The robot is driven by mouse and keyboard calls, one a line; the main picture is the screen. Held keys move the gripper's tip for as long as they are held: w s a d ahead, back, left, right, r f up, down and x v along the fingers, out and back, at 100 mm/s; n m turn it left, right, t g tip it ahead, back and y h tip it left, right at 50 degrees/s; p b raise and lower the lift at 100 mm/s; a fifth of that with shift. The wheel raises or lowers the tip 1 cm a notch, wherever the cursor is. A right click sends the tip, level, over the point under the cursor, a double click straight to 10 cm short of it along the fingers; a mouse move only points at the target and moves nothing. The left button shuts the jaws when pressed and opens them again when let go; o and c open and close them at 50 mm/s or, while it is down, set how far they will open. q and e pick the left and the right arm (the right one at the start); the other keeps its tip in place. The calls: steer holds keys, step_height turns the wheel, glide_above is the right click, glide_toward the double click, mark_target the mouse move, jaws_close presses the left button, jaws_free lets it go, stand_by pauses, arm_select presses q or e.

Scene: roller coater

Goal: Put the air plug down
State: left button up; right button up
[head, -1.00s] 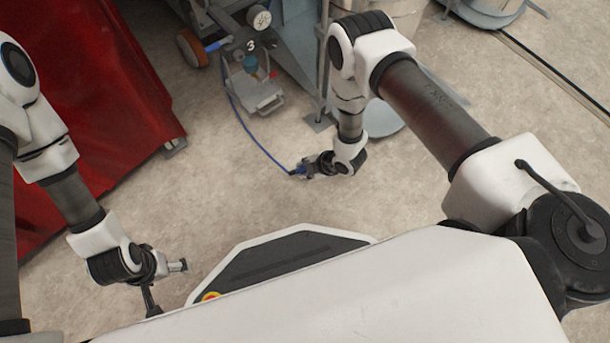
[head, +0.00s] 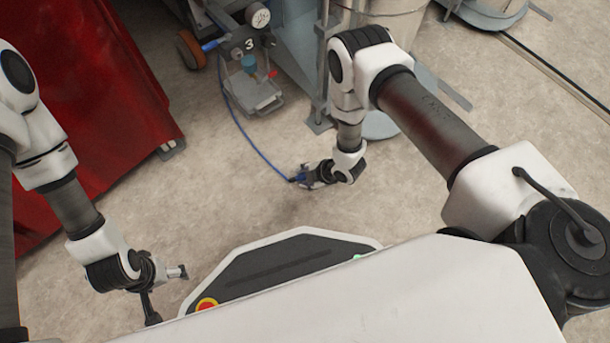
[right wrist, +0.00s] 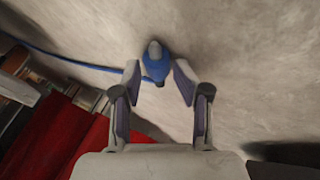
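The air plug (right wrist: 155,64) is a small blue piece with a grey tip, on a thin blue hose (head: 249,143).
The hose runs up to a wheeled machine (head: 250,88) with a gauge, marked 3. A red cover (head: 85,90) stands at the left. A grey frame post (head: 322,100) and a bucket (head: 398,18) are behind my right arm. The floor (head: 235,195) around the plug is clear.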

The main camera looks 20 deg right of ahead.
steer(key=shift+f, duration=0.15)
steer(key=shift+r, duration=0.3)
steer(key=p+v, duration=0.7)
steer(key=v, duration=0.6)
steer(key=s+d+r+m+g+h, duration=0.2)
steer(key=s+r+m, duration=0.3)
steer(key=s+m, duration=0.2)
steer(key=s+d+r+m+g+h, duration=0.2)
steer(key=s+r+m, duration=0.3)
steer(key=s+m, duration=0.3)
steer(key=d+m+h, duration=0.1)
steer(key=m, duration=0.3)
steer(key=shift+d+r+m+g, duration=0.15)
steer(key=shift+d+m+g, duration=0.15)
steer(key=shift+g, duration=0.1)
steer(key=shift+s, duration=0.1)
